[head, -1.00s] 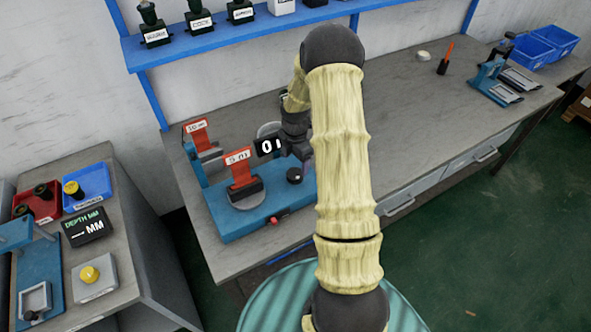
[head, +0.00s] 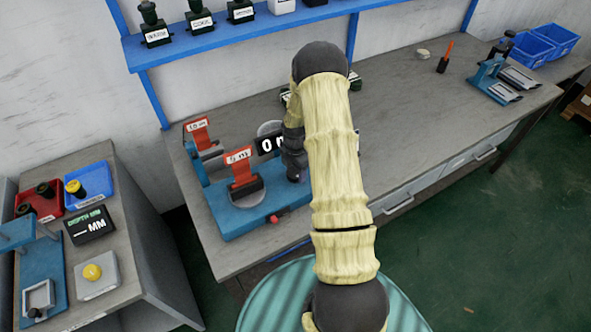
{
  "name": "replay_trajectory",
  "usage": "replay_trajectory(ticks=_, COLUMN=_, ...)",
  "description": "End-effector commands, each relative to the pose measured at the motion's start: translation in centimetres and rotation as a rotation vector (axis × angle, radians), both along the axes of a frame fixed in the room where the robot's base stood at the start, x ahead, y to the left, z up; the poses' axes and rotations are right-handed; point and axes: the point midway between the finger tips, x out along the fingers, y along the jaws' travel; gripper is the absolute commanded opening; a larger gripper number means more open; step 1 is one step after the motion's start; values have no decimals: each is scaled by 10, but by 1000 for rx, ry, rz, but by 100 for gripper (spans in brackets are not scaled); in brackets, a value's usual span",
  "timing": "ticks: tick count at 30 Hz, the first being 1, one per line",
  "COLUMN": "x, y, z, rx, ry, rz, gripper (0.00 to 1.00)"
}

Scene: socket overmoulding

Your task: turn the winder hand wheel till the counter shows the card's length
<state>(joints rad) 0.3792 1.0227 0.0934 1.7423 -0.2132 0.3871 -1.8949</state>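The winder (head: 240,222) has a blue base and stands on the left part of the grey bench. Its small black counter (head: 266,144) shows a white 0 and part of another character, the rest covered by my arm. Two red cards stand on the winder: the front card (head: 238,157) appears to read 5 m, the rear card (head: 196,125) appears to read 10 m. My gripper (head: 295,172) points down at the winder's right side, just right of the counter. The hand wheel is hidden there; I cannot tell contact, or whether my fingers are open.
A blue shelf (head: 240,39) with labelled holders runs along the wall. A side table at left carries a depth display (head: 88,226), a red bin and a blue bin (head: 90,180). A blue fixture (head: 487,82) stands at the bench's right end. The bench between is mostly clear.

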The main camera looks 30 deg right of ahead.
Motion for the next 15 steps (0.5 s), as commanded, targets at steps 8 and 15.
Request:
replay_trajectory(ticks=8, x=0, y=0, z=0, rx=0, ry=-1, rz=-17, gripper=31)
replay_trajectory(ticks=15, x=0, y=0, z=0, rx=0, ry=-2, rz=-97, gripper=31)
